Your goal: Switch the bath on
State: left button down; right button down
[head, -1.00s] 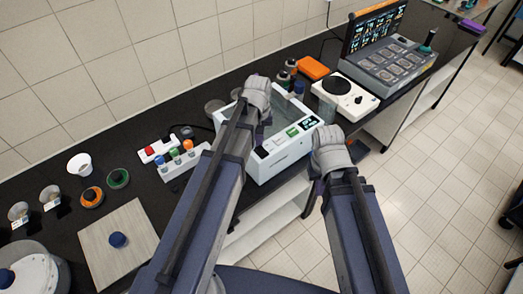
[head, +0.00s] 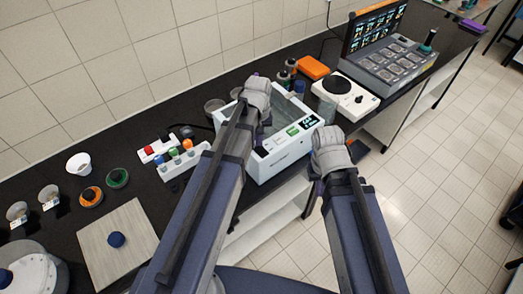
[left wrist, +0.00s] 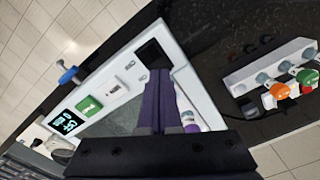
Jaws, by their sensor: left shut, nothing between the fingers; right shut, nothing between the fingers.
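The bath (head: 285,160) is a white box on the black bench, with an open top. Its panel has a lit display (head: 310,122), a green button (head: 293,132) and a dark square part. In the left wrist view the panel shows the display (left wrist: 66,123), green button (left wrist: 88,106), a small white part (left wrist: 113,89) and the black square (left wrist: 153,53). My left gripper (left wrist: 159,76) is shut and empty, its purple fingertips close to the black square; I cannot tell if they touch. My right gripper (head: 316,184) is shut and empty beside the bath's right front end.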

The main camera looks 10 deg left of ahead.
aim_at(259, 148)
pick_arm(q)
jog(key=shift+f+b, duration=0.6)
jog(key=shift+f, duration=0.05)
jog(key=shift+r, duration=0.1)
notch_tip(259, 148, up, 7)
jog(key=p, duration=0.7)
dwell(0.4)
dwell(0.3)
jog(key=shift+s+d+f, duration=0.1)
jog(key=shift+f, duration=0.25)
jog(key=s+d+f+m+b, duration=0.4)
jog(key=s+d+f+b, duration=0.1)
jog(key=s+f+b, duration=0.2)
jog(key=s+d+f+m+y+b, duration=0.1)
jog(key=s+d+f+m+b, duration=0.3)
jog(key=s+f+b, duration=0.3)
notch_tip(259, 148, down, 3)
jog(key=d+b, duration=0.1)
jog(key=b, duration=0.2)
jog(key=shift+d+b, duration=0.15)
jog(key=shift+b, duration=0.25)
